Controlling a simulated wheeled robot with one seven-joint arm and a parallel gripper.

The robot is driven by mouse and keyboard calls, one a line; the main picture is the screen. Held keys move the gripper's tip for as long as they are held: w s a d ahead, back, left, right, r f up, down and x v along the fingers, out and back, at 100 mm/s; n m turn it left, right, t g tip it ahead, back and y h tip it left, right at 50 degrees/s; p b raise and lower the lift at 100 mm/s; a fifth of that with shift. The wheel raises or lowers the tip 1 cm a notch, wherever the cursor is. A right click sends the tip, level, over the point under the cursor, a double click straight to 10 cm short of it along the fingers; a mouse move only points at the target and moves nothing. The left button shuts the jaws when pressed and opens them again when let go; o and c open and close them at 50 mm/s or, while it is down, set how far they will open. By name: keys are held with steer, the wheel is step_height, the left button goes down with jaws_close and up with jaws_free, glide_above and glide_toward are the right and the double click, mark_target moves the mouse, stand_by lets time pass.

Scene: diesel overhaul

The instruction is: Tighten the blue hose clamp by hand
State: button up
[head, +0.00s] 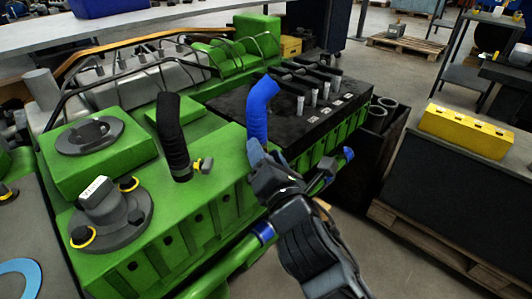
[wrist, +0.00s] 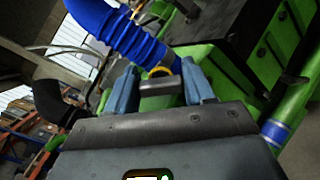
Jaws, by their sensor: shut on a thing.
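The blue hose (head: 262,98) rises from the green engine (head: 218,160) beside its black top cover. It also shows as a ribbed blue tube at upper left in the wrist view (wrist: 125,40). My gripper (head: 258,151) is at the foot of this hose. In the wrist view my gripper (wrist: 160,76) has its two blue-grey fingers on either side of a small dark key (wrist: 160,88), with a yellow ring (wrist: 158,72) just behind it. The key appears to belong to the blue hose clamp. The clamp band itself is mostly hidden behind my gripper.
A black hose (head: 172,135) with its own small clamp key (head: 204,165) stands to the left. A green pipe with a blue band (head: 264,232) runs low along the engine front, close to my arm. A yellow case (head: 466,130) sits on a dark bench at right.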

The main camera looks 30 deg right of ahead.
stand_by(0.3)
steer(key=o, duration=1)
steer(key=shift+v, duration=3.9)
steer(key=shift+c, duration=0.2)
